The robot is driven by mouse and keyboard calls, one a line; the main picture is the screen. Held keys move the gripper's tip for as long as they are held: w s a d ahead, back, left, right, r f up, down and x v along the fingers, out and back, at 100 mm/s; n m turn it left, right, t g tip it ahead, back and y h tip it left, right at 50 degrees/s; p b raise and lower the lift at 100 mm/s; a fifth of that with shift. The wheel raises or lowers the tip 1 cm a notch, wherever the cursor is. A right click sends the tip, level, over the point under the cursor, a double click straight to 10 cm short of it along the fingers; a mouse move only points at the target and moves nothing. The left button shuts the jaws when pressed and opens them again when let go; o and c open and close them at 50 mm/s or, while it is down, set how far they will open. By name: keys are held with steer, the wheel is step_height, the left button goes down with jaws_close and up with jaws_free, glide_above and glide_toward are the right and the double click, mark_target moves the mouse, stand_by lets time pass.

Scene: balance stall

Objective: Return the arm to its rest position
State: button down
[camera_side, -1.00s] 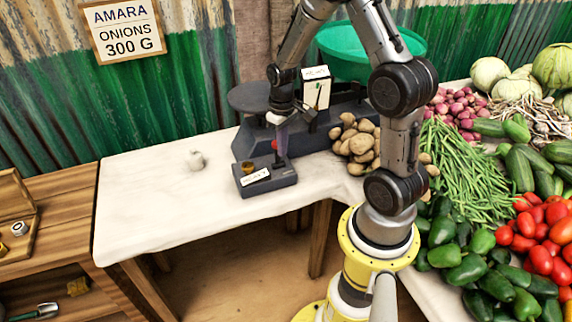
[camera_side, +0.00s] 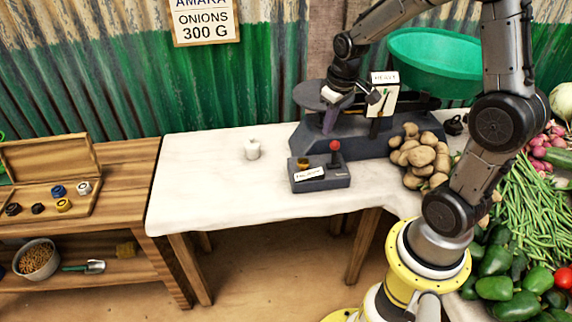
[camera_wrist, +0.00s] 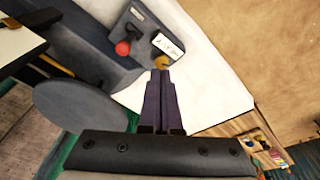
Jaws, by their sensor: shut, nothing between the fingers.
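My gripper (camera_side: 329,128) is shut and empty, with its purple-grey fingers pointing down in front of the dark scale (camera_side: 300,135). In the wrist view the fingers of my gripper (camera_wrist: 160,76) lie together, with nothing between them. The dark control box (camera_side: 320,184) stands on the white-covered table, with a red-knobbed lever (camera_side: 335,146), a brass-coloured piece and a white label. My gripper is apart from the box, behind and above it. In the wrist view the red knob (camera_wrist: 122,48) is to the left of the fingertips.
A small white object (camera_side: 252,149) stands on the otherwise bare left part of the table (camera_side: 200,190). Potatoes (camera_side: 420,157) lie right of the box. A green basin (camera_side: 440,60) is behind my arm. An open wooden case (camera_side: 50,160) is at left.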

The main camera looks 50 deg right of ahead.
steer(key=s+a+r+n+t, duration=0.2)
steer(key=s+a+r+t, duration=0.3)
steer(key=a+r, duration=0.6)
steer(key=s+a+g, duration=0.1)
steer(key=s+a, duration=0.1)
steer(key=s, duration=0.9)
steer(key=shift+s+r+m+y, duration=0.2)
steer(key=shift+r+m+y, duration=0.1)
steer(key=shift+y, duration=0.1)
